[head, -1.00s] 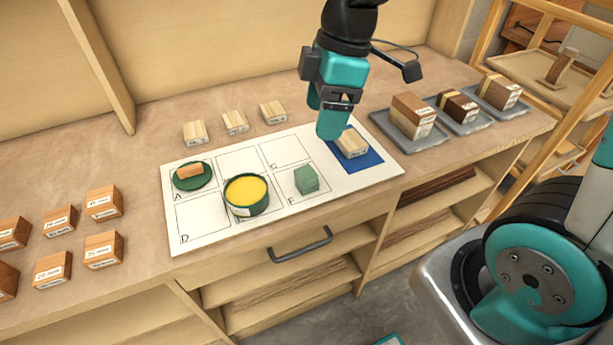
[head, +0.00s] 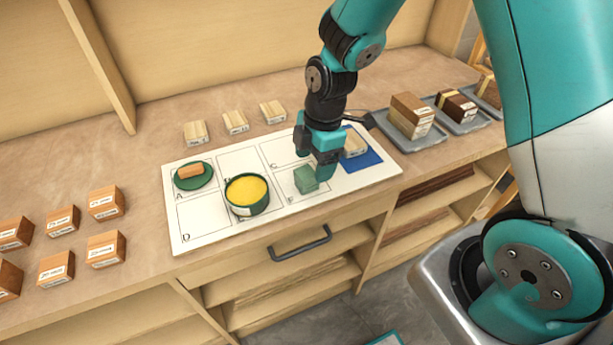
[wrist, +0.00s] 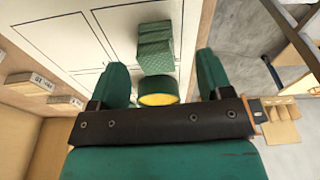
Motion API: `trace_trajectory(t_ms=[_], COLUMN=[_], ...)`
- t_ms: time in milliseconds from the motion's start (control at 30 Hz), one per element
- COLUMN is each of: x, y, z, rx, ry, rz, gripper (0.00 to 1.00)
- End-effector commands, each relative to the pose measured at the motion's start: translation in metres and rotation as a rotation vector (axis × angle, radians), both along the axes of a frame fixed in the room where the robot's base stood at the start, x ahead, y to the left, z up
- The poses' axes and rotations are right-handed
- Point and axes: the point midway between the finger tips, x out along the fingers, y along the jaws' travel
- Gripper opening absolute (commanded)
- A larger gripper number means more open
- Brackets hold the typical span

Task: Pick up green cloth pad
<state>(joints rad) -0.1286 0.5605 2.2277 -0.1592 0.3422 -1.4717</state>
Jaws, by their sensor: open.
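The green cloth pad (head: 305,179) is a small green block-like stack standing in the lower right cell of the white board (head: 230,223). In the wrist view the pad (wrist: 155,48) shows a woven texture and lies ahead of the space between my fingers. My gripper (head: 314,166) is open and empty. In the head view its fingers are at or just above the pad, close to its right and far side. In the wrist view the fingers (wrist: 160,80) stand apart on either side. I cannot tell whether either finger touches the pad.
A green tin with yellow contents (head: 246,193) stands left of the pad. A wood block (head: 190,171) lies on a green disc at far left. A pale block (head: 355,144) sits on a blue patch to the right. Trays with brown blocks (head: 411,114) stand further right.

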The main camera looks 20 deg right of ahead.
Motion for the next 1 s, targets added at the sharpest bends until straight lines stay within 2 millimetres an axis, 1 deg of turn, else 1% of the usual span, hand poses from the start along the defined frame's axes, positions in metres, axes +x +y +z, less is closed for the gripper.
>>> trace_trajectory(t_ms=[167, 300, 400, 500, 700, 733, 767, 800, 867, 900, 933, 967, 1000], x=[0.001, 0.003, 0.003, 0.003, 0.004, 0.004, 0.004, 0.004, 0.004, 0.004, 0.004, 0.004, 0.004], y=[0.006, 0.013, 0.015, 0.016, 0.016, 0.016, 0.016, 0.016, 0.016, 0.016, 0.016, 0.016, 0.016], z=[-0.014, -0.033, -0.045, -0.051, -0.052, -0.052, -0.052, -0.051, -0.051, -0.052, -0.051, -0.051, -0.051], rx=[0.0, -0.001, -0.001, 0.0, 0.0, 0.0, 0.0, 0.0, 0.0, 0.0, 0.0, 0.0, 0.0], ry=[0.005, 0.005, 0.004, 0.001, 0.0, 0.0, 0.0, 0.0, 0.0, 0.0, 0.0, 0.0, 0.0], rz=[0.002, 0.002, 0.001, 0.0, 0.0, 0.0, 0.0, 0.0, 0.0, 0.0, 0.0, 0.0, 0.0], gripper=[0.72, 0.72, 0.72, 0.72, 0.72, 0.68, 0.61, 0.52, 0.38, 0.29, 0.22, 0.2, 0.19])
